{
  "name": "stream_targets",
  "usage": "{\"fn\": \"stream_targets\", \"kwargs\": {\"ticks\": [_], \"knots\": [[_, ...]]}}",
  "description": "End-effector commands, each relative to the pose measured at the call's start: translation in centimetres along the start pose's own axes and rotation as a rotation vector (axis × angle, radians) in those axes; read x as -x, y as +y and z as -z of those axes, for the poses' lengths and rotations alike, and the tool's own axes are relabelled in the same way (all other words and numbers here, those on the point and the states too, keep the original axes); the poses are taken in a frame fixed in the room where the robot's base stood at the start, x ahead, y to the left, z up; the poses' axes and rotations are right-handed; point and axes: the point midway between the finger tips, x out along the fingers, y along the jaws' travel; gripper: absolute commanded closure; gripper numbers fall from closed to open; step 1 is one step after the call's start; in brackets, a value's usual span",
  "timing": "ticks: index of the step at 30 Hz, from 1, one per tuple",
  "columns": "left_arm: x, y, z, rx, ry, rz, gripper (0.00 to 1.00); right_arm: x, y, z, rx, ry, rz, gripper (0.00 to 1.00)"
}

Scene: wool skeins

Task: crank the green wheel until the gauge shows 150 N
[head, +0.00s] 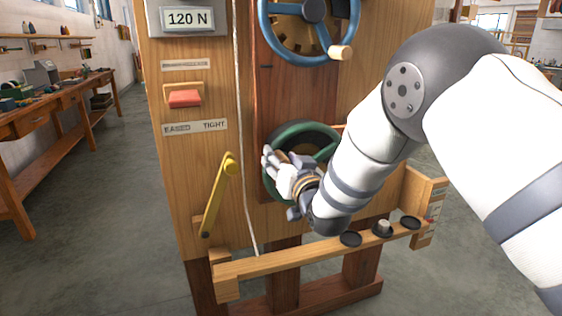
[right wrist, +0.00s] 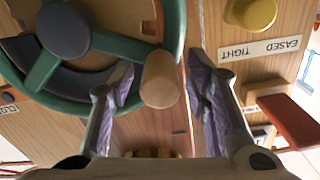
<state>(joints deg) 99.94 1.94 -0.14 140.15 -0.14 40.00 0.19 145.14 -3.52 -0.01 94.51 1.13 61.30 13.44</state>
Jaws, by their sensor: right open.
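The green wheel (head: 297,130) is on the wooden panel, partly hidden behind my right gripper (head: 277,172). In the right wrist view the green wheel (right wrist: 177,30) fills the upper left, with its dark hub and spokes. Its wooden crank knob (right wrist: 160,80) sits between the two spread fingers of my right gripper (right wrist: 160,68), with a gap on the right; whether the left finger touches it I cannot tell. The gauge (head: 188,18) at the top of the panel reads 120 N. My left gripper is not in view.
A blue wheel (head: 263,38) with a wooden knob is above. A yellow lever (head: 219,195) stands left, below an EASED/TIGHT label (head: 195,127). A red block (head: 185,98) is above that. A wooden rail (head: 290,262) with dark round pieces runs below. A cord hangs down the panel.

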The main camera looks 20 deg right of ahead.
Motion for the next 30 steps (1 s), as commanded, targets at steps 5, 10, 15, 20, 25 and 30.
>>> {"fn": "stream_targets", "kwargs": {"ticks": [5,10,15,20,25,30], "knots": [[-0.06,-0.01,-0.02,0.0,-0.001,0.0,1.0,-0.44,-0.02,0.07,0.0,0.0,0.0,0.56],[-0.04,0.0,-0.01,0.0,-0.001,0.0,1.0,-0.4,-0.03,0.1,0.0,0.0,0.0,0.68],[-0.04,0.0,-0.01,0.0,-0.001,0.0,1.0,-0.39,-0.03,0.09,0.0,0.0,0.0,1.0],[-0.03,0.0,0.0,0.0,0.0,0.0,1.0,-0.38,-0.03,0.1,0.0,0.0,0.0,1.0],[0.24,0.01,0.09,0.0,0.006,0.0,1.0,-0.37,0.05,0.45,-0.023,0.002,0.0,1.0],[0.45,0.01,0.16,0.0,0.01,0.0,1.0,-0.38,0.15,0.71,-0.046,0.003,0.0,1.0]]}}
